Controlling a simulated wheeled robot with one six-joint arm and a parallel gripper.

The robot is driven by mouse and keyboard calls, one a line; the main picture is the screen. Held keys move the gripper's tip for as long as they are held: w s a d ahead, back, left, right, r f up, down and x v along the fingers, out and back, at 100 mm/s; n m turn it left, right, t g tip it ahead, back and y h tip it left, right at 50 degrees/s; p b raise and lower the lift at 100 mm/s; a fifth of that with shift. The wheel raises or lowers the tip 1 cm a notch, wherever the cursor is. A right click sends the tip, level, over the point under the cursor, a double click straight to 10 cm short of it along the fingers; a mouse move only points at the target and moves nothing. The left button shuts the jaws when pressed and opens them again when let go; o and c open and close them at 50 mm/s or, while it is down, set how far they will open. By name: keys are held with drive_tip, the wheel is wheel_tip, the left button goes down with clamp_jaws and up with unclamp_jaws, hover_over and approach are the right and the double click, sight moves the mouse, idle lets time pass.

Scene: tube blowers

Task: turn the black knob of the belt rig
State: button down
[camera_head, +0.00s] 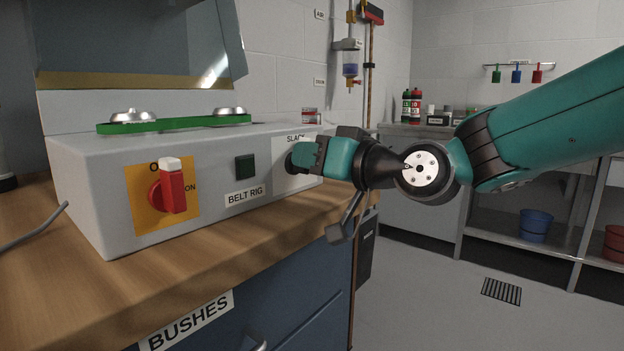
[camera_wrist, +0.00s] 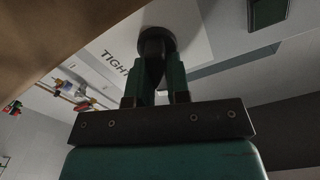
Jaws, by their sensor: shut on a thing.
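The belt rig (camera_head: 100,190) is a pale grey box on a wooden bench. Its front has a red switch on a yellow plate (camera_head: 172,192), a dark green square button (camera_head: 245,167) and a white plate marked SLACK. My gripper (camera_head: 299,156) is at that plate, at the right end of the front. In the wrist view my gripper (camera_wrist: 156,85) has its two green fingers shut on the black knob (camera_wrist: 157,42). The knob's round base sits against the panel beside the word TIGHT. In the head view my fingers cover much of the knob (camera_head: 292,158).
A green belt (camera_head: 175,124) runs over two metal pulleys on top of the rig, under a raised clear guard (camera_head: 140,40). The wooden bench edge (camera_head: 215,245) lies below the rig front, above blue drawers. Open floor (camera_head: 430,300) lies to the right.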

drive_tip(key=shift+s+a+f+n+b, duration=0.1)
drive_tip(key=shift+n+b, duration=0.8)
drive_tip(key=shift+s+a+n+b, duration=0.1)
drive_tip(key=shift+n+b, duration=0.75)
drive_tip(key=shift+n, duration=0.05)
drive_tip(key=c, duration=1.1)
unclamp_jaws()
drive_tip(key=shift+d, duration=0.1)
drive_tip(key=shift+v, duration=8.7)
